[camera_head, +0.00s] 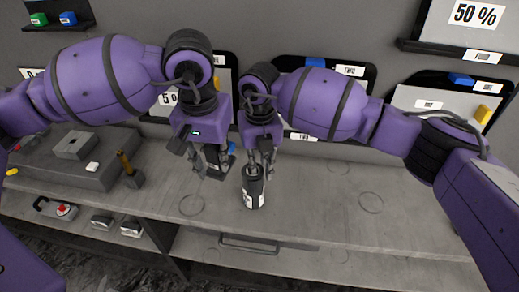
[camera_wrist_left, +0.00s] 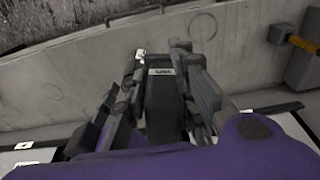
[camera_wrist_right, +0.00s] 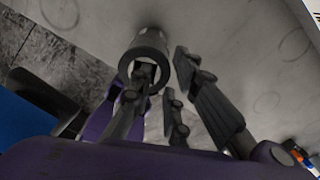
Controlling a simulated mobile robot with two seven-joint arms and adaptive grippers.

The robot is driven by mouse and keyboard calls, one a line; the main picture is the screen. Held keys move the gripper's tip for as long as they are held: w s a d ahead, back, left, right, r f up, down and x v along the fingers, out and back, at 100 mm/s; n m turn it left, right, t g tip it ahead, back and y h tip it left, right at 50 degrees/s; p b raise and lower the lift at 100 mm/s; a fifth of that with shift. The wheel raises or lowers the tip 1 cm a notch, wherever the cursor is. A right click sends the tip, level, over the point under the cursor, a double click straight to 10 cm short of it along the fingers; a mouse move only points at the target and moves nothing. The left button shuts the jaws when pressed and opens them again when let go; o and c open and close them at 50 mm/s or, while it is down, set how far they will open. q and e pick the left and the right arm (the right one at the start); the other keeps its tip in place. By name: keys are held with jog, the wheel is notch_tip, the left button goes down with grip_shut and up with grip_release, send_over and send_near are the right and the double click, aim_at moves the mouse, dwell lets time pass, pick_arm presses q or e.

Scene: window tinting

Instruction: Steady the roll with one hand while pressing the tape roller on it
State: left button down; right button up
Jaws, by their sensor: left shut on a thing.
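A black upright roll (camera_head: 254,190) with a white label stands on the grey counter, its hollow top facing up; it also shows in the right wrist view (camera_wrist_right: 148,45). My right gripper (camera_head: 262,160) is just above it, its fingers apart. In the right wrist view one finger overlaps the roll's opening and the other is beside the rim; contact is unclear. My left gripper (camera_head: 210,172) is just left of the roll, shut on a dark block with a small pale label (camera_wrist_left: 162,95). This may be the tape roller; the fingers hide much of it.
Labelled panels line the wall behind. The counter to the right is clear. A drawer handle (camera_head: 250,244) is below the front edge.

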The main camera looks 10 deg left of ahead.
aim_at(259, 169)
jog(key=shift+f, duration=1.9)
jog(key=shift+c, duration=0.3)
grip_shut()
jog(key=shift+a, duration=0.1)
pick_arm(q)
jog(key=s+a+f+m, duration=0.3)
jog(key=s+f, duration=0.8)
jog(key=f, duration=0.1)
jog(key=w+d+g, duration=0.1)
jog(key=w+d, duration=0.2)
jog(key=w, duration=0.4)
jog(key=shift+w+d+r, duration=0.2)
jog(key=shift+d, duration=0.15)
